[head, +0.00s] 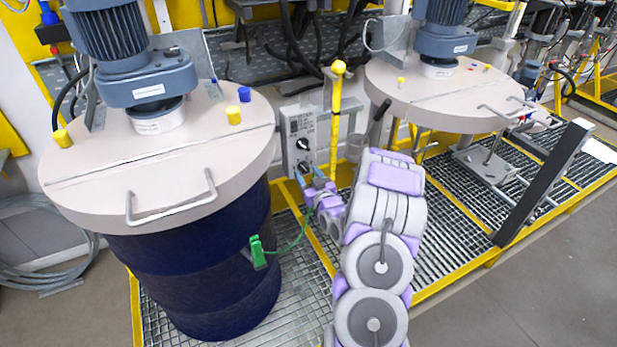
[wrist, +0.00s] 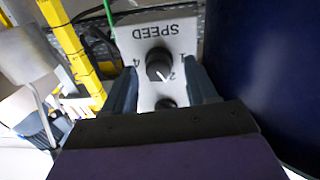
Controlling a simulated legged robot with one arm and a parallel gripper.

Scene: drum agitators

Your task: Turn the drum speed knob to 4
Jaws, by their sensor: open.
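The drum speed knob (wrist: 159,64) is a black round knob on a light panel (wrist: 137,36) marked SPEED, which appears upside down in the wrist view. A 4 shows left of the knob, and a 1 and a 2 to its right. The knob's white pointer line points down, slightly right, near the 2. My gripper (wrist: 161,72) is open, its dark fingers on either side of the knob, with visible gaps. In the head view, my gripper (head: 312,184) is at the lower part of the control box (head: 300,125), partly covering it.
A second black knob (wrist: 165,103) sits below, partly hidden by my gripper. A blue drum (head: 195,265) with a beige lid (head: 160,170) stands left of the box. A yellow post (head: 336,120) rises to its right. A green clamp (head: 258,252) with a wire hangs on the drum.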

